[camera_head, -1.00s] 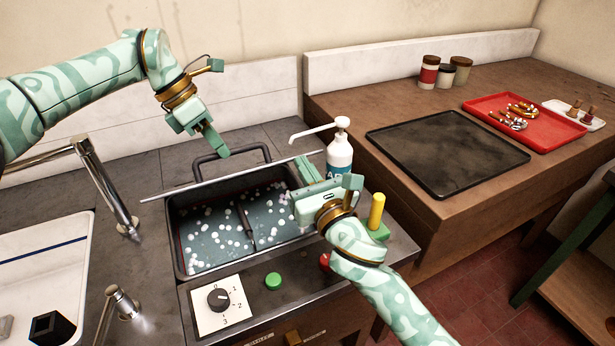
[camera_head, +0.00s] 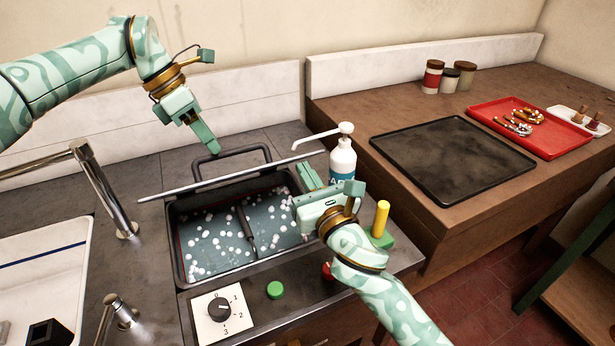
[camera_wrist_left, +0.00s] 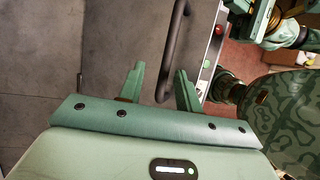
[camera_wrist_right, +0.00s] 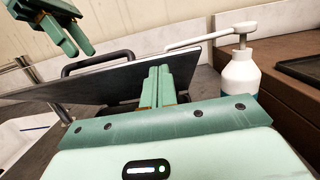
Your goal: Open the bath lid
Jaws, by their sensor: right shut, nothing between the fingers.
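The bath lid (camera_head: 245,175) is raised steeply at the back of the bath (camera_head: 174,240) and shows almost edge-on in the head view. In the right wrist view its dark face (camera_wrist_right: 110,86) slants across the picture. Its black handle (camera_head: 232,153) is on the far side. My left gripper (camera_head: 213,148) is above the handle; in the left wrist view its fingers are apart, with the handle (camera_wrist_left: 172,50) showing between or just beyond them. My right gripper (camera_head: 305,168) is shut and empty at the bath's right end, its fingertips in front of the lid; contact is unclear.
A white pump bottle (camera_head: 342,160) stands close behind my right gripper. A yellow cylinder (camera_head: 380,218) on a green base is to its right. Taps (camera_head: 105,190) and a sink are left. A dial (camera_head: 218,309) and green button (camera_head: 275,290) are in front.

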